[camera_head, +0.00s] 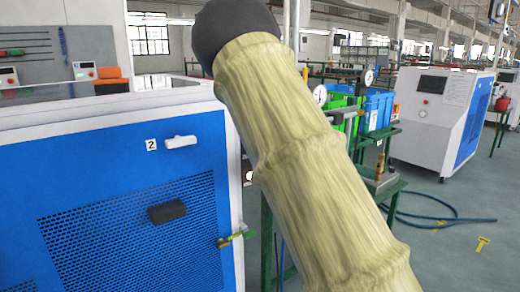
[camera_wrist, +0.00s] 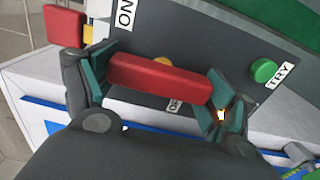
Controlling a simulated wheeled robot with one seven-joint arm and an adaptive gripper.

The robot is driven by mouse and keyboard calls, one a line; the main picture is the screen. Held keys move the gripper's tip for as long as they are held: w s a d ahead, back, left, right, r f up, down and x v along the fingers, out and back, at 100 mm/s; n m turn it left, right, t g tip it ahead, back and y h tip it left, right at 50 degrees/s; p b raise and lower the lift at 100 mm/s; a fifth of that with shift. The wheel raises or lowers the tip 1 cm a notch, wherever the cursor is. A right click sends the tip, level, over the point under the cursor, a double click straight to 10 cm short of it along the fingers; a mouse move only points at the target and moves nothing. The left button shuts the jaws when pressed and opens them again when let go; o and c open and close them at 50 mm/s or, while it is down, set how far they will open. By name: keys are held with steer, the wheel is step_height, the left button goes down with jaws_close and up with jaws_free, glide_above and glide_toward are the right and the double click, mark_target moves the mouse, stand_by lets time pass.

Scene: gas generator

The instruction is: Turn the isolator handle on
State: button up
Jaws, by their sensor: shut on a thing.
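In the wrist view, the red isolator handle (camera_wrist: 160,79) lies lengthwise between the two fingertips of my gripper (camera_wrist: 160,84). One end touches the left finger pad and the other end meets the right one; my gripper is shut on it. The handle sits in front of a dark grey panel (camera_wrist: 195,35). An ON label (camera_wrist: 126,14) is above the handle's left end. Another label (camera_wrist: 173,104), partly covered, shows just below the handle. A TRY label (camera_wrist: 279,74) is at the right. In the head view my arm hides the gripper and handle.
A green button (camera_wrist: 263,70) is close to the right finger, and a yellow part (camera_wrist: 162,61) is behind the handle. A red block (camera_wrist: 64,25) is at the upper left. In the head view, a blue cabinet (camera_head: 110,150) stands at the left and a white machine (camera_head: 435,115) at the right.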

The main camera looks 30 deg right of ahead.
steer(key=shift+f, duration=0.1)
steer(key=o, duration=0.9)
steer(key=s, duration=1.2)
steer(key=shift+d, duration=0.4)
